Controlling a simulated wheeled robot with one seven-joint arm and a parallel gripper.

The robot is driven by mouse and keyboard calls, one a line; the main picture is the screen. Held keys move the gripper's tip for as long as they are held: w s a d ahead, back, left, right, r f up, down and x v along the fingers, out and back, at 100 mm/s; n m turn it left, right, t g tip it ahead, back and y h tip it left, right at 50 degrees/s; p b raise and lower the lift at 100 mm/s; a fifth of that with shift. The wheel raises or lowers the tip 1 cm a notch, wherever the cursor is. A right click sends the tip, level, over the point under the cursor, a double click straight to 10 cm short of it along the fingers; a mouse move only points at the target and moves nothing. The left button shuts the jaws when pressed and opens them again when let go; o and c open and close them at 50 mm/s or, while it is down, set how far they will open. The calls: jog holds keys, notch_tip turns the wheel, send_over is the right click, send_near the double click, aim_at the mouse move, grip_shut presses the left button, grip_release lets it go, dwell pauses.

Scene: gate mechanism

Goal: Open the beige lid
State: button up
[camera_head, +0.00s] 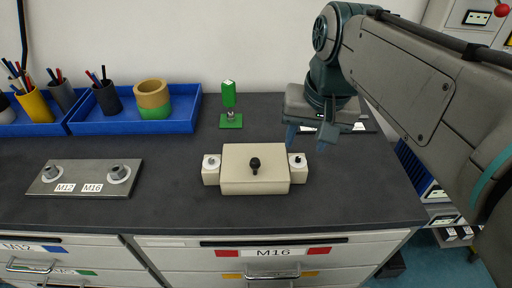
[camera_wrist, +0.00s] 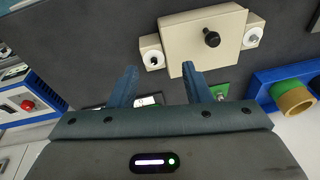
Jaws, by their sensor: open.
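The beige lid (camera_head: 240,170) is a box-shaped block with a black knob (camera_head: 255,163) on it, standing on the dark bench top. It looks closed. A small beige block with a white round fitting sits at each side of it. The lid (camera_wrist: 196,52) and its knob (camera_wrist: 211,38) also show at the top of the wrist view. My gripper (camera_head: 308,140) hovers behind and to the right of the lid, apart from it. In the wrist view my gripper (camera_wrist: 160,85) has its two blue fingers spread, with nothing between them.
A green clamp-like stand (camera_head: 230,105) is behind the lid. Blue trays (camera_head: 180,122) with pen cups and a tan ring are at the back left. A metal plate (camera_head: 84,178) marked M12 and M16 lies at left. Drawers (camera_head: 270,254) are below the front edge. The bench before the lid is clear.

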jog(key=g+y+b, duration=0.1)
jog(key=g+b, duration=0.1)
jog(key=b, duration=0.2)
send_near(256, 160)
jog(key=shift+m, duration=0.4)
jog(key=f, duration=0.3)
jog(key=a+f, duration=0.1)
jog(key=f, duration=0.5)
jog(key=shift+w+a+b, duration=0.15)
jog(key=shift+a+b, duration=0.1)
jog(key=shift+b, duration=0.15)
jog(key=shift+r, duration=0.1)
grip_shut()
